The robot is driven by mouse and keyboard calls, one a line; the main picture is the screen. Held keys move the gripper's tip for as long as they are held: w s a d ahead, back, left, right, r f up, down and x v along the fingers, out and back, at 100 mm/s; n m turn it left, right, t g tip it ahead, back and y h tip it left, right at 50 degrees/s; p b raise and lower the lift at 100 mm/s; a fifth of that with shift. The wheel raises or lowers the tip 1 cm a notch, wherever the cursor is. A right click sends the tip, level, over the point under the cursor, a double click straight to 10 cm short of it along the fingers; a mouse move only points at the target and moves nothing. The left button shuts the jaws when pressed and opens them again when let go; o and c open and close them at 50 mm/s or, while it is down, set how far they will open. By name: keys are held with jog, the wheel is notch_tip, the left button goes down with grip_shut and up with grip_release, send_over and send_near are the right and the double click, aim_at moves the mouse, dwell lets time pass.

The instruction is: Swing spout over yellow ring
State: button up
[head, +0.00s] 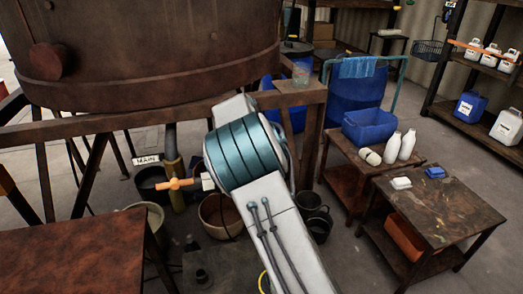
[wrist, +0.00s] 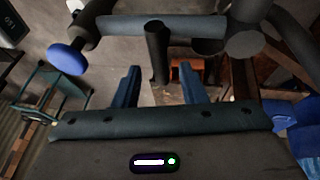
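A yellow curved edge (head: 263,282), perhaps the yellow ring, shows low in the head view; my arm hides most of it. In the wrist view, my gripper (wrist: 158,72) is open, with its two blue fingers apart. A dark upright post (wrist: 156,52) appears between the fingers, with gaps on both sides. Above it runs a grey-blue crossbar (wrist: 185,27). A dark arm with a blue knob (wrist: 68,58) is at its left. I cannot tell whether these parts belong to the spout. The gripper is hidden in the head view.
A big rusty vat (head: 150,60) stands at upper left. An orange valve handle (head: 175,184) and the MAIN sign (head: 147,160) are below it. A side table (head: 440,205) and blue bin (head: 370,127) stand right. Open floor (head: 340,250) lies right of my arm.

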jog(key=v, duration=0.9)
jog(key=s+d+r+n+t+y+p, duration=0.1)
jog(key=s+d+r+n+y, duration=0.25)
jog(key=s+d+n, duration=0.6)
jog(key=s+f+n+t, duration=0.1)
jog(key=s+f+n, duration=0.1)
jog(key=s, duration=0.9)
jog(key=s+f+n+t+y, duration=0.1)
jog(key=s+f+n+t, duration=0.1)
jog(key=s, duration=0.9)
jog(key=shift+s+d+n+p, duration=0.35)
jog(key=shift+n, duration=0.5)
jog(key=shift+f, duration=0.15)
jog(key=shift+c, duration=0.2)
